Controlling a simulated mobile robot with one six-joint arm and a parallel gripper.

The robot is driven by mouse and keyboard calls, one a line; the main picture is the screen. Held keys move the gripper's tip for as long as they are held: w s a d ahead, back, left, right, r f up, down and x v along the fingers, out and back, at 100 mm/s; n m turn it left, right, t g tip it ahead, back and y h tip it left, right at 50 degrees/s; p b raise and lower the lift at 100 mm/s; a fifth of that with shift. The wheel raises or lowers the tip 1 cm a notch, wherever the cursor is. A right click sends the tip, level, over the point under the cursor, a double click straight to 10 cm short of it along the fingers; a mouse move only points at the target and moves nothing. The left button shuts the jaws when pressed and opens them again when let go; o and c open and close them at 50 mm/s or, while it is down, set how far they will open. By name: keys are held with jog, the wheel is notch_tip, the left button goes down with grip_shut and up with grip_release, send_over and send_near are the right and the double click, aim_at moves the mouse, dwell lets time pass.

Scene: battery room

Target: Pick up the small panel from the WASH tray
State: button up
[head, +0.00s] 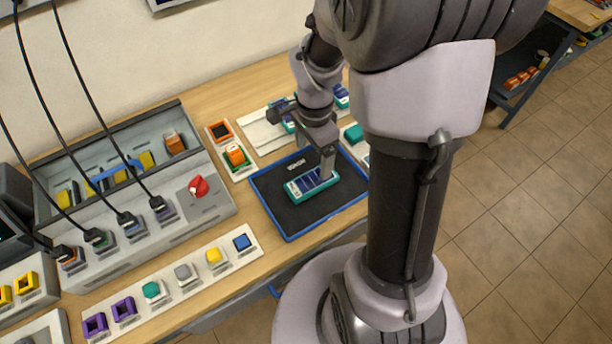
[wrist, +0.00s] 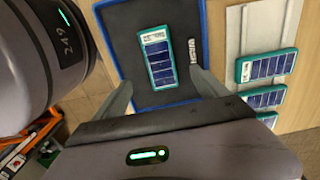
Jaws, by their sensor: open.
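The small panel (head: 306,187), with dark blue cells in a teal frame, lies flat in the WASH tray (head: 292,236), a black tray with a blue rim. In the wrist view the panel (wrist: 158,62) lies upright in the picture on the tray's dark floor (wrist: 122,30). My gripper (head: 326,172) hangs over the tray at the panel's right end and hides a little of it. In the wrist view my gripper's fingers (wrist: 161,78) are spread wide, with the panel ahead between them and nothing held. I cannot tell the exact height gap.
Several similar panels (wrist: 268,66) lie on a light board (wrist: 234,50) beside the tray. A small holder with an orange block (head: 235,155) stands left of the tray. A grey test console (head: 110,185) with cables and a red knob, and a strip of coloured blocks (head: 183,272), fill the left.

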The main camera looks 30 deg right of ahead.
aim_at(312, 181)
notch_tip(312, 181, down, 10)
jog(key=b, duration=0.4)
jog(key=shift+a+f, duration=0.1)
jog(key=shift+f, duration=0.1)
jog(key=shift+r, duration=0.15)
jog(key=shift+c, duration=1.1)
jog(key=c, duration=1.4)
